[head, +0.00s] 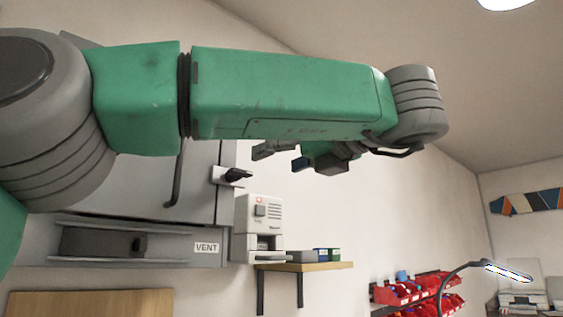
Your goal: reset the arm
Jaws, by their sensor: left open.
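My left arm, green with grey joints, comes in from the left and stretches across the upper part of the head view. It bends back at the grey wrist joint on the right. My left gripper (281,157) hangs under the forearm, its dark fingers pointing left. It is open and I see nothing between its fingers. The forearm hides part of the gripper. My right gripper is not in view.
A grey cabinet (205,185) with a vent panel stands behind the arm. Red bins (405,291) and a lit lamp (508,271) are at the lower right. The right side is open.

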